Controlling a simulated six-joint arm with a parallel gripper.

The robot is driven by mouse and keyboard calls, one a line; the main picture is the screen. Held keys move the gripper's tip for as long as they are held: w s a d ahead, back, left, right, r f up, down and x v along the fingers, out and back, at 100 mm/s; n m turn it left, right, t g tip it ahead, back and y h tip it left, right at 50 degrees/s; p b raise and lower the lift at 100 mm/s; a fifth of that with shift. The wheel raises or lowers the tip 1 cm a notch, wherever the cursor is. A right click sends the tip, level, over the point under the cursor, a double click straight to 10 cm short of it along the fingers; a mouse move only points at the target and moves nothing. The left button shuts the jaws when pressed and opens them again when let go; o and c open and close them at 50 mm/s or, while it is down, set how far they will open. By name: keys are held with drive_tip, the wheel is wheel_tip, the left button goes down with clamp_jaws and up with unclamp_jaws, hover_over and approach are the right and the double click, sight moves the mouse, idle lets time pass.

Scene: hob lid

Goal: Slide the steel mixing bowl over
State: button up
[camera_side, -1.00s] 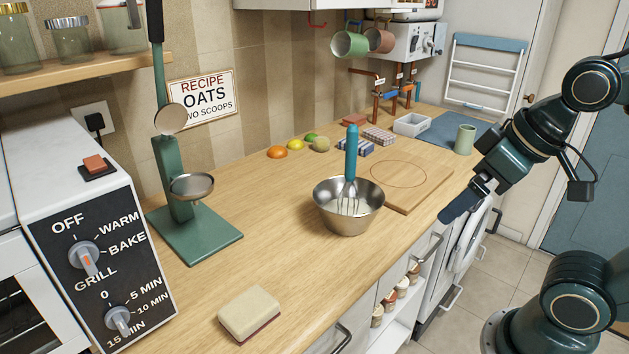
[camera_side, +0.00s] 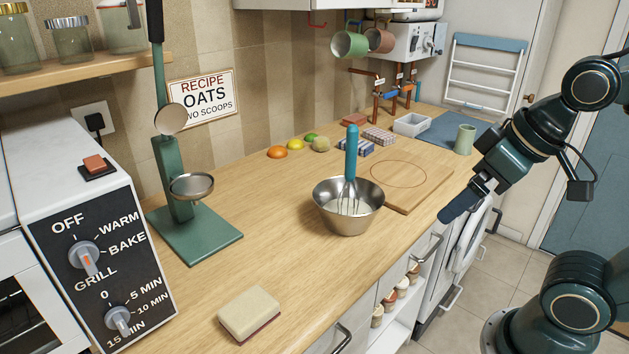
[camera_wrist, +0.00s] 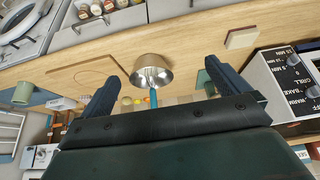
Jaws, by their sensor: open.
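The steel mixing bowl (camera_side: 347,217) stands upright on the wooden counter, next to the near left edge of a round-marked wooden board. A whisk with a blue handle (camera_side: 351,152) stands in it. The bowl also shows in the wrist view (camera_wrist: 152,70), ahead of the space between my fingers. My gripper (camera_side: 459,205) is to the right of the bowl, apart from it, past the counter's front edge. In the wrist view my gripper (camera_wrist: 157,88) has its two fingers wide apart with nothing between them.
The wooden board (camera_side: 416,178) lies right of the bowl. A sponge (camera_side: 249,313) lies at the front left. A green stand (camera_side: 196,238) with a small metal pan is at left. Fruit (camera_side: 278,152) lies behind the bowl. The counter between sponge and bowl is clear.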

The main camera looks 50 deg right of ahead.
drive_tip(key=c, duration=0.5)
drive_tip(key=shift+r, duration=0.6)
drive_tip(key=c, duration=0.8)
wheel_tip(320, 180, up, 4)
drive_tip(key=shift+w+r, duration=0.15)
clamp_jaws()
drive_tip(key=w+d+r+m+g, duration=0.25)
drive_tip(key=w+d+m, duration=0.3)
drive_tip(key=w, duration=0.45)
drive_tip(key=w+d+r+m+g, duration=0.1)
drive_tip(key=w+d+r+m, duration=0.2)
drive_tip(key=w+d+m, duration=0.5)
drive_tip(key=w+d+f+m+g, duration=0.2)
drive_tip(key=w+d+f+m, duration=0.4)
drive_tip(key=w, duration=0.5)
wheel_tip(320, 180, down, 10)
drive_tip(key=n, duration=0.1)
drive_tip(key=shift+s+d, duration=0.25)
drive_tip(key=shift+d, duration=0.15)
